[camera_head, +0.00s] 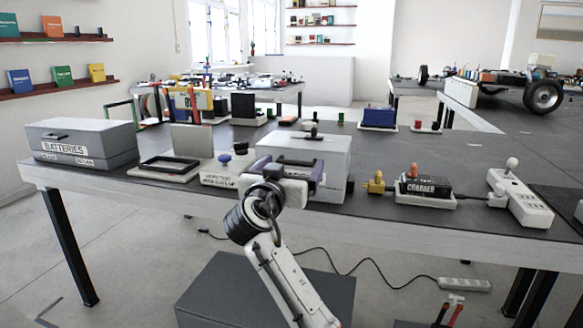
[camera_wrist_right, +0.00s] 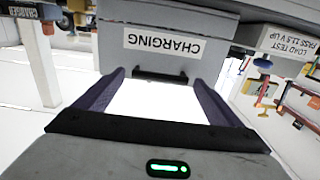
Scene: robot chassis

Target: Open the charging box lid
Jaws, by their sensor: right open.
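The charging box (camera_head: 330,160) is a pale grey box on the near side of the dark-topped table, and its lid (camera_head: 300,142) looks shut. In the right wrist view, the CHARGING label (camera_wrist_right: 164,43) appears upside down on the box. A black handle bar (camera_wrist_right: 160,76) lies between the open fingertips (camera_wrist_right: 158,80); I cannot tell whether they touch it. My left gripper is not in view.
A grey BATTERIES box (camera_head: 80,146) stands at the table's left end. A load-test sign (camera_head: 219,180) is left of the gripper. A yellow part (camera_head: 376,184), a CHARGER unit (camera_head: 425,188) and a white power strip (camera_head: 522,200) lie to the right.

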